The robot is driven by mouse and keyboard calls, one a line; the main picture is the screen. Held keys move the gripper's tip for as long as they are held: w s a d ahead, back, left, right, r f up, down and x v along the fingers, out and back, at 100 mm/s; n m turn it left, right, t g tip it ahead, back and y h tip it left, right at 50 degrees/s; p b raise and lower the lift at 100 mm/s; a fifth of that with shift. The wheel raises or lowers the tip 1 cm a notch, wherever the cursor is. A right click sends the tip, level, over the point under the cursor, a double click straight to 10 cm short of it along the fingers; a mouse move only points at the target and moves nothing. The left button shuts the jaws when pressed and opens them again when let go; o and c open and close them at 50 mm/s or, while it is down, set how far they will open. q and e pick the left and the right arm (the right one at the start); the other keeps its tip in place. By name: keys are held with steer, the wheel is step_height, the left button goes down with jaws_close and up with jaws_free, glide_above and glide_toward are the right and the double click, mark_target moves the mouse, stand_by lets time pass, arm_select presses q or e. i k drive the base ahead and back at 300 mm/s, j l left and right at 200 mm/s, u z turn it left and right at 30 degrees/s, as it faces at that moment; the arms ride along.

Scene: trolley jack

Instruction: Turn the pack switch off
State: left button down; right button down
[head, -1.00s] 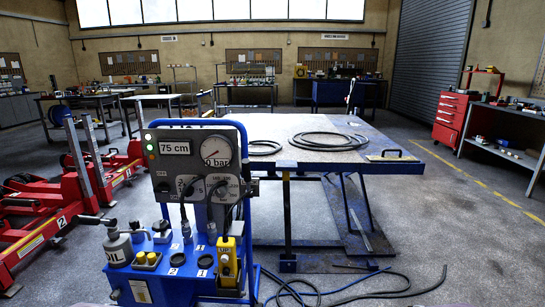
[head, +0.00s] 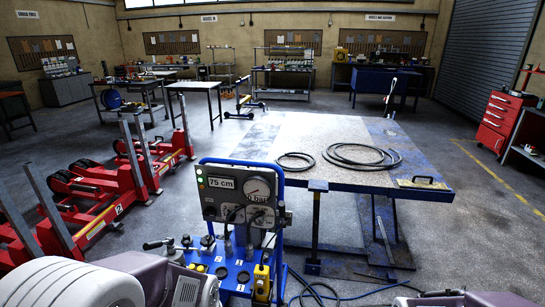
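The blue power pack (head: 238,272) stands in front of me at the lower middle in the head view. Its upright grey panel (head: 234,196) has a display (head: 222,183) reading 75 cm and a round gauge (head: 258,189) reading 0 bar. A small green light (head: 201,180) shows at the panel's left edge. A dark knob (head: 210,211) sits low on the panel's left side; its label is too small to read, so I cannot tell whether it is the pack switch. Neither of my grippers shows; parts of my arms cover the bottom edge.
A large lift table (head: 300,133) with black hoses on top stands behind the pack. Red wheeled lifting units (head: 100,190) stand at left. Hoses (head: 330,292) lie on the floor right of the pack. A red drawer cabinet (head: 503,122) is at right.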

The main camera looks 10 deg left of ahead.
mark_target(209, 210)
steer(key=i+u, duration=0.2)
steer(key=u, duration=0.25)
steer(key=i+u, duration=0.25)
steer(key=u, duration=0.15)
steer(key=i+u, duration=0.2)
steer(key=u, duration=0.25)
steer(key=i+l+u, duration=0.15)
steer(key=u, duration=0.3)
steer(key=i+l+u, duration=0.2)
steer(key=u, duration=0.25)
